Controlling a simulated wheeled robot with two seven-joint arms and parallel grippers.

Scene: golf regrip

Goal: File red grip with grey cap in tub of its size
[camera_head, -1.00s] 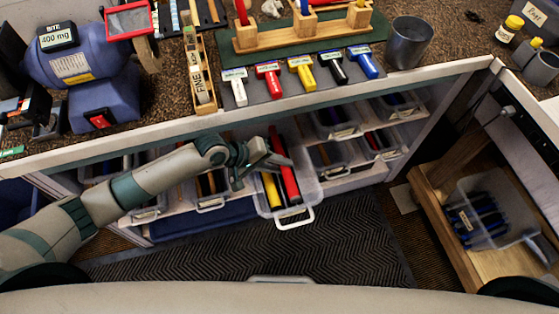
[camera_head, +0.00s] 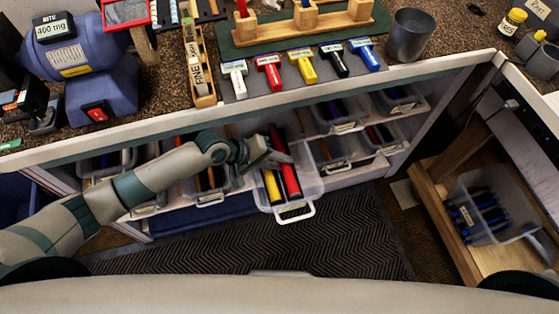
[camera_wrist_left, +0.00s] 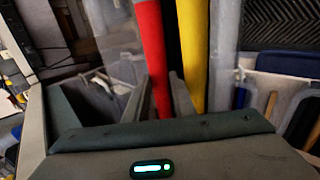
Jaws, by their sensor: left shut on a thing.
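The red grip (camera_head: 287,164) is a long red rod in the pulled-out clear tub (camera_head: 309,190), beside a yellow grip (camera_head: 272,187) and a dark one. My left gripper (camera_head: 285,160) is over this tub, shut on the red grip. In the left wrist view the red grip (camera_wrist_left: 152,50) runs down between the fingers, with the yellow grip (camera_wrist_left: 193,50) close to its right. The grey cap cannot be made out. My right gripper is not in view.
Other clear tubs with grips, such as one at right (camera_head: 383,137), sit on shelves under the bench. The bench edge (camera_head: 330,93) overhangs the tubs. A wooden stand (camera_head: 300,25) and a grey cup (camera_head: 409,35) are on top. Another tub (camera_head: 490,210) stands at right.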

